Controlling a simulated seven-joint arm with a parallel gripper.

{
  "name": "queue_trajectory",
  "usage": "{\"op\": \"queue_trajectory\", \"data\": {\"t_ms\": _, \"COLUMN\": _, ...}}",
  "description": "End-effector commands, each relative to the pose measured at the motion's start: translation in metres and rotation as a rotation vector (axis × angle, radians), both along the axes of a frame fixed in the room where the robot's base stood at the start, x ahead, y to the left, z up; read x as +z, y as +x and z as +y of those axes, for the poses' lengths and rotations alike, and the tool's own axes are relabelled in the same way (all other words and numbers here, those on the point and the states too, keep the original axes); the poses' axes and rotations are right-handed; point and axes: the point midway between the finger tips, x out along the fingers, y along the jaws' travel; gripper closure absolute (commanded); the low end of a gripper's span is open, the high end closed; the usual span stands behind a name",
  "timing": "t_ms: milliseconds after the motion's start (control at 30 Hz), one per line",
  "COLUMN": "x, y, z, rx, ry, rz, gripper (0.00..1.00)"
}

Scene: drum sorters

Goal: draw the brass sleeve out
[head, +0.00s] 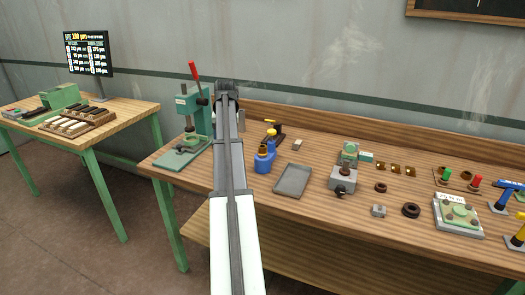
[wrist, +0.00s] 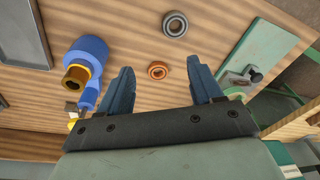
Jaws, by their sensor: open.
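A blue cylindrical body (wrist: 88,52) lies at left in the wrist view, with a brass sleeve (wrist: 76,76) showing at its near end. The sleeve's end has a dark bore. How deep the sleeve sits in the blue body is hidden. The blue body also shows on the bench in the head view (head: 264,163), right of my arm. My gripper (wrist: 160,66) is open and empty, its two dark blue fingers apart. The blue body and sleeve are outside the jaws, left of the left finger. In the head view my arm hides the gripper.
A copper-coloured ring (wrist: 157,70) and a grey ring (wrist: 174,24) lie on the bench beyond my fingers. A green press (head: 190,105) stands left of my arm. A grey tray (head: 292,180) and a clamp block (head: 343,180) sit right of the blue body.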

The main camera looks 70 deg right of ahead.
Motion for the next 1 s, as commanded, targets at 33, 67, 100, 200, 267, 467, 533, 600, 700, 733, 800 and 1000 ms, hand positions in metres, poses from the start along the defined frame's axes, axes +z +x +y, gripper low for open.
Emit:
{"op": "queue_trajectory", "data": {"t_ms": 33, "x": 0.016, "y": -0.022, "z": -0.019, "rx": -0.022, "ry": -0.008, "rz": 0.007, "gripper": 0.35}}
{"op": "queue_trajectory", "data": {"t_ms": 67, "x": 0.024, "y": -0.034, "z": -0.026, "rx": -0.029, "ry": -0.011, "rz": 0.012, "gripper": 0.35}}
{"op": "queue_trajectory", "data": {"t_ms": 100, "x": 0.033, "y": -0.049, "z": -0.035, "rx": -0.04, "ry": -0.014, "rz": 0.019, "gripper": 0.35}}
{"op": "queue_trajectory", "data": {"t_ms": 200, "x": 0.053, "y": -0.081, "z": -0.051, "rx": -0.062, "ry": -0.02, "rz": 0.033, "gripper": 0.35}}
{"op": "queue_trajectory", "data": {"t_ms": 267, "x": 0.062, "y": -0.096, "z": -0.058, "rx": -0.072, "ry": -0.022, "rz": 0.04, "gripper": 0.35}}
{"op": "queue_trajectory", "data": {"t_ms": 467, "x": 0.073, "y": -0.12, "z": -0.068, "rx": -0.088, "ry": -0.025, "rz": 0.052, "gripper": 0.35}}
{"op": "queue_trajectory", "data": {"t_ms": 533, "x": 0.068, "y": -0.121, "z": -0.068, "rx": -0.089, "ry": -0.024, "rz": 0.054, "gripper": 0.35}}
{"op": "queue_trajectory", "data": {"t_ms": 600, "x": 0.058, "y": -0.121, "z": -0.069, "rx": -0.088, "ry": -0.024, "rz": 0.054, "gripper": 0.35}}
{"op": "queue_trajectory", "data": {"t_ms": 700, "x": 0.041, "y": -0.12, "z": -0.07, "rx": -0.087, "ry": -0.023, "rz": 0.053, "gripper": 0.35}}
{"op": "queue_trajectory", "data": {"t_ms": 733, "x": 0.035, "y": -0.12, "z": -0.071, "rx": -0.087, "ry": -0.023, "rz": 0.053, "gripper": 0.35}}
{"op": "queue_trajectory", "data": {"t_ms": 800, "x": 0.023, "y": -0.119, "z": -0.073, "rx": -0.087, "ry": -0.023, "rz": 0.053, "gripper": 0.35}}
{"op": "queue_trajectory", "data": {"t_ms": 1000, "x": -0.002, "y": -0.117, "z": -0.076, "rx": -0.088, "ry": -0.024, "rz": 0.053, "gripper": 0.35}}
